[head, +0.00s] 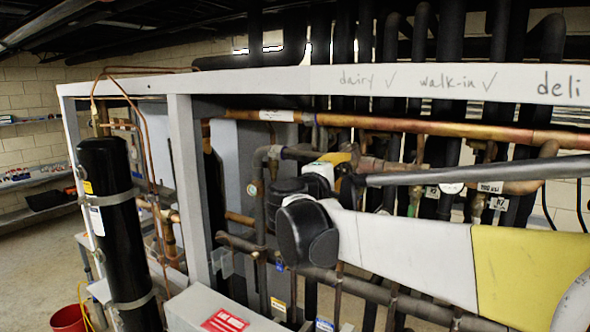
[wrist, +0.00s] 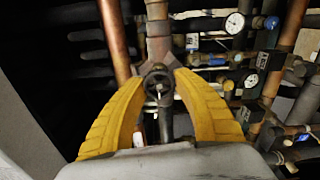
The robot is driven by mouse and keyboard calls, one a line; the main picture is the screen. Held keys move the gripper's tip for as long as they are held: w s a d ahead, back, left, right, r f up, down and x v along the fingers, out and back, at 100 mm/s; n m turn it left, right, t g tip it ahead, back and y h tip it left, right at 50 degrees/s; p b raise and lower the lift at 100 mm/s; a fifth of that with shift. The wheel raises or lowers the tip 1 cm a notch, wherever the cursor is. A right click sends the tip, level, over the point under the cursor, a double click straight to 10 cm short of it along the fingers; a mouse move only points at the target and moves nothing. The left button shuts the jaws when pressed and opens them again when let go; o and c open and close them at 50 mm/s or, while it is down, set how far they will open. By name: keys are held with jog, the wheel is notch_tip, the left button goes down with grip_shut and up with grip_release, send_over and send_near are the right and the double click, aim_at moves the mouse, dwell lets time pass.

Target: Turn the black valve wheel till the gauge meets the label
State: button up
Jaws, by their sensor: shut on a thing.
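The black valve wheel (wrist: 158,84) sits on a grey pipe fitting in the wrist view, with a small pale stem at its centre. The two yellow fingers of my gripper (wrist: 157,78) close on it from left and right. In the head view my gripper (head: 342,160) shows as a bit of yellow at the pipes, and my arm hides the wheel.
The wrist view shows two more dials, an upper one (wrist: 235,23) and a lower one (wrist: 250,80), among pipes to the right. A copper pipe (wrist: 117,45) runs close by the left finger. A white rack beam (head: 330,80) crosses above my arm. A black cylinder (head: 115,230) stands left.

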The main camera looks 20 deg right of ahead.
jog(key=o, duration=1.2)
jog(key=v, duration=1.2)
